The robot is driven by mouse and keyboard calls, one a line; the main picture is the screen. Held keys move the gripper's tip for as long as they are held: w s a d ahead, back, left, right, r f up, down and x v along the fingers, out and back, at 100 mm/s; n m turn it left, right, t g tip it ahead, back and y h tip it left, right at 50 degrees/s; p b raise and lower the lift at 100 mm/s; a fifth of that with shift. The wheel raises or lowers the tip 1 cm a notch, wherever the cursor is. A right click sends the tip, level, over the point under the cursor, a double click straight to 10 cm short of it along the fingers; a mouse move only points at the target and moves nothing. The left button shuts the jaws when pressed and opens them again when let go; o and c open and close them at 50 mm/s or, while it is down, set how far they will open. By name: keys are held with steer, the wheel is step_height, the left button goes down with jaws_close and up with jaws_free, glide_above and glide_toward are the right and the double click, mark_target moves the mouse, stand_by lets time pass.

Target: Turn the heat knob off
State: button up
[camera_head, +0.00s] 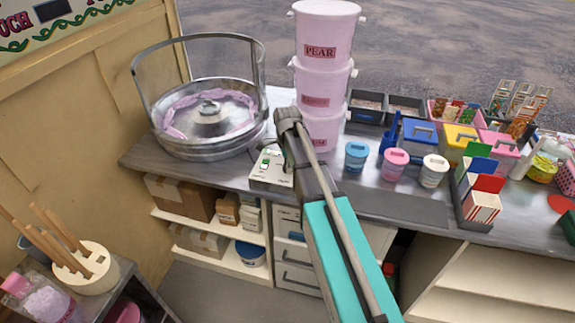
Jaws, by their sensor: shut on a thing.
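The heat control box (262,181) is a small pale unit on the counter, in front of the round metal floss machine (208,118). Green-lit switches (265,164) show on its top. My gripper (288,165) reaches down at the right side of this box, and my arm crosses in front of it. The heat knob is hidden behind my gripper and arm, so its setting cannot be seen. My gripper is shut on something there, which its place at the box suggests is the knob. The fingertips are largely hidden. Pink floss lies inside the machine's bowl.
Stacked pink tubs (325,75) stand close behind my gripper. A blue-lidded jar (356,157), a pink jar (395,164) and a white jar (433,171) stand to the right. Striped boxes (482,207) sit near the front edge. Shelves with cartons (188,197) are below.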

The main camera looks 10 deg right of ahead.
steer(key=shift+n, duration=0.4)
steer(key=n, duration=1.1)
steer(key=shift+n+h, duration=0.3)
steer(key=n, duration=0.6)
steer(key=shift+t, duration=0.3)
steer(key=n, duration=0.5)
steer(key=shift+n, duration=0.4)
steer(key=o, duration=1.2)
steer(key=shift+c, duration=0.2)
steer(key=shift+m, duration=0.5)
